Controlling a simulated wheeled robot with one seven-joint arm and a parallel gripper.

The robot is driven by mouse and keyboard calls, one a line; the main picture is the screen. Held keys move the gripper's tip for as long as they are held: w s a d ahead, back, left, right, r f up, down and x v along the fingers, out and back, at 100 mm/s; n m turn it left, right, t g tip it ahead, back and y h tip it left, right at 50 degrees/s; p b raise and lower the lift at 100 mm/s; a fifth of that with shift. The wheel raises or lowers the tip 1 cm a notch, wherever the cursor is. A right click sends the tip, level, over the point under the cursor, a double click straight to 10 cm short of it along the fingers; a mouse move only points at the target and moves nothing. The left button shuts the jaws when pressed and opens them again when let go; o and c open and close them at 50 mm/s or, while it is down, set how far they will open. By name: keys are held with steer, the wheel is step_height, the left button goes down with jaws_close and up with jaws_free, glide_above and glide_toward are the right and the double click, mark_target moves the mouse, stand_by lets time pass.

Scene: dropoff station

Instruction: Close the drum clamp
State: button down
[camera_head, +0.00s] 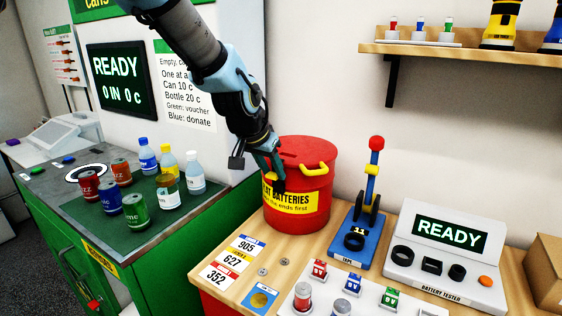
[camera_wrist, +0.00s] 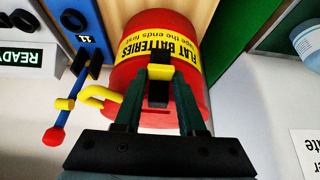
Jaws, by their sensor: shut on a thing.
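The red drum (camera_head: 298,222) stands upright on the wooden counter, with a red lid and a yellow "FLAT BATTERIES" label. A yellow piece of the clamp (camera_wrist: 160,72), with a black part by it, is at the drum's front near the rim. My gripper (camera_head: 277,182) reaches down to that spot from above left. In the wrist view, my gripper's dark green fingers (camera_wrist: 158,100) are shut on the clamp's yellow-and-black lever, against the drum wall. My fingers partly hide the lever, and I cannot tell how far it is folded. A yellow loop handle (camera_head: 315,169) sticks out at the drum's right.
The blue tape stand (camera_head: 370,232) with its upright red-knobbed lever is close right of the drum. The battery tester (camera_head: 445,262) is farther right. Number cards (camera_head: 232,262) and small batteries lie in front. Cans and bottles (camera_head: 135,210) stand on the green counter at left.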

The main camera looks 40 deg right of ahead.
stand_by(0.4)
steer(key=shift+c, duration=2.4)
jaws_free()
steer(key=shift+d, duration=0.1)
steer(key=shift+r, duration=0.1)
steer(key=b+v, duration=0.3)
steer(key=v, duration=0.7)
steer(key=shift+r+b, duration=0.25)
steer(key=shift+b, duration=0.05)
